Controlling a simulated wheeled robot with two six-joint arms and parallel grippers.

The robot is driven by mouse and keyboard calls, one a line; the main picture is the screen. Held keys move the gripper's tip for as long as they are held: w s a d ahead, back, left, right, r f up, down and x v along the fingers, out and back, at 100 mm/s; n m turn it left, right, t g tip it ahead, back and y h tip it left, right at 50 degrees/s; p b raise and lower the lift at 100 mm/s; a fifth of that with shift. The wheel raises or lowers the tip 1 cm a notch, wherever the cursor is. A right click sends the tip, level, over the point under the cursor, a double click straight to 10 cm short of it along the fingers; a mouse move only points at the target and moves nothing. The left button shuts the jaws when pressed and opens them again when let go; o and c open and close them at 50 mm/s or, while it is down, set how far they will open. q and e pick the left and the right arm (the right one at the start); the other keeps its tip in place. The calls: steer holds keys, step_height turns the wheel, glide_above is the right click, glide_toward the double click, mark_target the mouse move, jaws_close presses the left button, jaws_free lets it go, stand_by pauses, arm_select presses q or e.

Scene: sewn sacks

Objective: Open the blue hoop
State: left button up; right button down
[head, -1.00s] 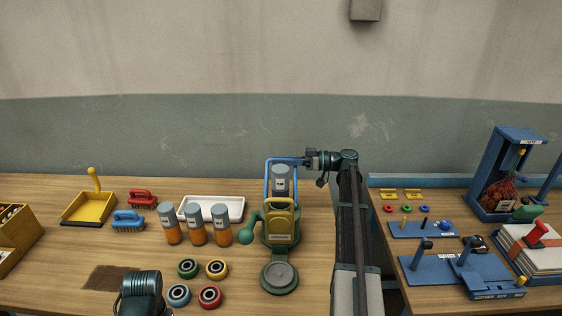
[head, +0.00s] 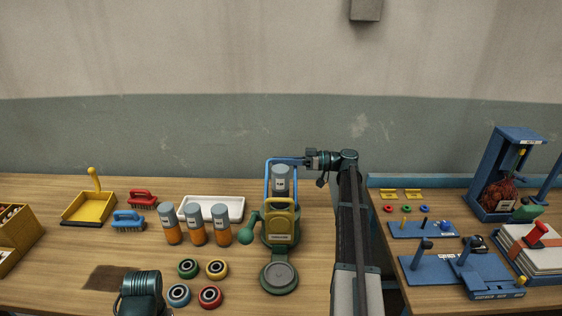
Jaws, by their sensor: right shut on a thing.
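The blue hoop (head: 267,182) stands upright over a grey-topped canister (head: 281,176) on the green machine (head: 280,230) with a yellow front, at the middle of the table. My right gripper (head: 308,160) is at the top right corner of the hoop and is shut on it. Its fingertips are small and partly dark in this view. My left arm shows only as a dark rounded part (head: 141,292) at the bottom left; its fingers cannot be made out.
Several orange-and-grey canisters (head: 196,225) stand left of the machine, with a white tray (head: 228,208) behind. Several coloured rings (head: 210,297) lie in front. A green knob (head: 246,238) sticks out left of the machine. A second table with blue fixtures (head: 433,269) is on the right.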

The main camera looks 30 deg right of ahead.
steer(key=shift+w+d+r, duration=0.1)
steer(key=shift+w+d, duration=0.05)
steer(key=shift+s+a+r+p, duration=0.25)
steer(key=shift+s+r+p, duration=0.2)
steer(key=shift+p, duration=0.1)
steer(key=shift+w, duration=0.1)
steer(key=c, duration=0.9)
jaws_free()
steer(key=shift+o, duration=0.2)
steer(key=shift+f, duration=0.1)
steer(key=v, duration=1.3)
steer(key=shift+s+d, duration=0.25)
steer(key=shift+s, duration=0.1)
